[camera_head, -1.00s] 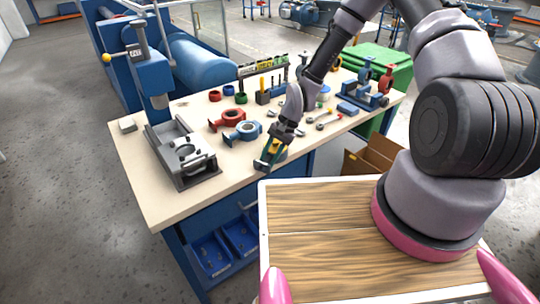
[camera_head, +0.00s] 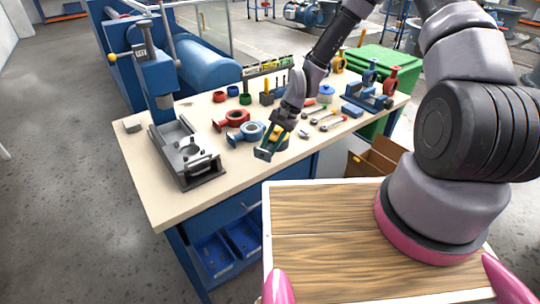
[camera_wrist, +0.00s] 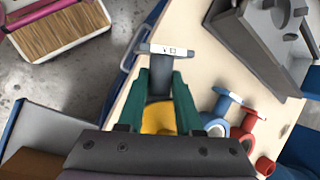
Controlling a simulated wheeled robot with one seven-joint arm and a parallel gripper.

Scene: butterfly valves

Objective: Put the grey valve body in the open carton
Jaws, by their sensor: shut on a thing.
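My gripper (camera_head: 266,149) is over the bench between the blue valve and the front edge. In the wrist view its green fingers (camera_wrist: 160,95) are shut on the grey valve body (camera_wrist: 170,60), whose neck and labelled flange stick out past the tips. A yellow rounded part (camera_wrist: 158,118) shows between the fingers; I cannot tell whether it belongs to the held piece. The fingers hide part of the grey body. The open carton (camera_head: 366,165) is brown, low beside the bench to the right, partly hidden by my arm and deck.
A blue valve (camera_head: 248,132) and a red valve (camera_head: 232,119) lie left of my gripper. A press fixture (camera_head: 185,155) stands at the bench's left end. Spanners (camera_head: 322,116) and a blue stand (camera_head: 368,96) lie to the right. A green bin (camera_head: 390,65) is behind.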

